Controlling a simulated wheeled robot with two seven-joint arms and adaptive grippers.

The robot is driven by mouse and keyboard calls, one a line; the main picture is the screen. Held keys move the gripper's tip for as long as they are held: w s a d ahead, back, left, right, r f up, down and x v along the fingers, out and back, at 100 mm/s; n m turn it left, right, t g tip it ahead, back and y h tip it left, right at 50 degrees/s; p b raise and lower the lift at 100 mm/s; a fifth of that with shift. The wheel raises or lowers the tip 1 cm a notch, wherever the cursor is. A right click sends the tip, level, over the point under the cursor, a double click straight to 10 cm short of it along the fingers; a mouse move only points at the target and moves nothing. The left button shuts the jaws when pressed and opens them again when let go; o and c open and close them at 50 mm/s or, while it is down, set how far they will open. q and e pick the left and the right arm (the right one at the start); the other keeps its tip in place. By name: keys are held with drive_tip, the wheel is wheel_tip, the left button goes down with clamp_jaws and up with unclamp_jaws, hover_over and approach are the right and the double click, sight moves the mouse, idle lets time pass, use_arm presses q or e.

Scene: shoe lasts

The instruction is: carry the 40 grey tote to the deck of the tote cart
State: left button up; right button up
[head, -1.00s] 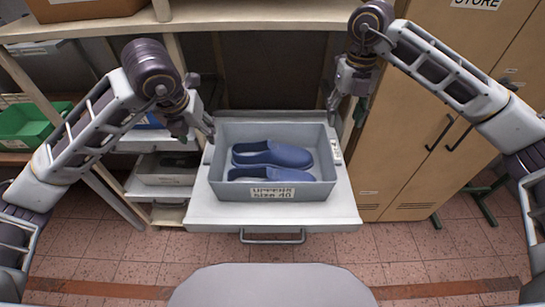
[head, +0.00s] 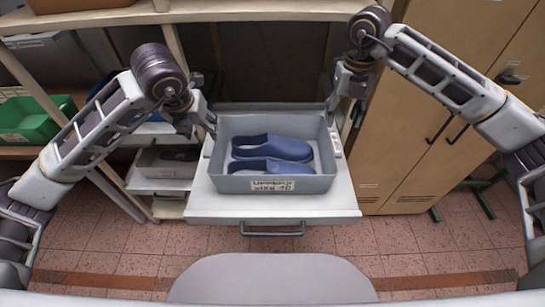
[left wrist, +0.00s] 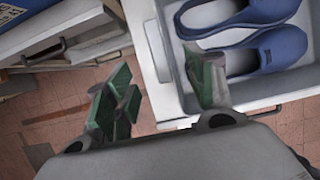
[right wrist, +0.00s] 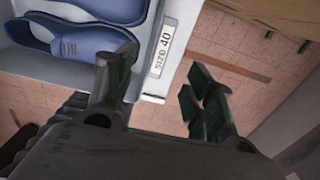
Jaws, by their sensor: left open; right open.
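The 40 grey tote (head: 228,185) sits on a pulled-out white shelf, with blue clog-like uppers (head: 270,148) inside and a size 40 label on its front. My left gripper (head: 202,128) is open at the tote's left wall. In the left wrist view one finger overlaps the tote and the other is outside it (left wrist: 160,90). My right gripper (head: 343,112) is open at the right wall. In the right wrist view its fingers (right wrist: 162,85) lie on either side of the wall with the size 40 label. Neither holds anything. I see no tote cart.
The pulled-out shelf (head: 205,207) has a front handle (head: 272,232). Another grey tote (head: 160,165) stands on a lower shelf at left, near a green bin (head: 38,120). A wooden cabinet (head: 410,150) stands close on the right.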

sight(211, 142)
use_arm(q)
drive_tip(key=shift+x, duration=5.4)
use_arm(e)
drive_tip(key=shift+f, duration=5.45)
use_arm(q)
drive_tip(key=shift+w, duration=0.1)
clamp_jaws()
use_arm(e)
clamp_jaws()
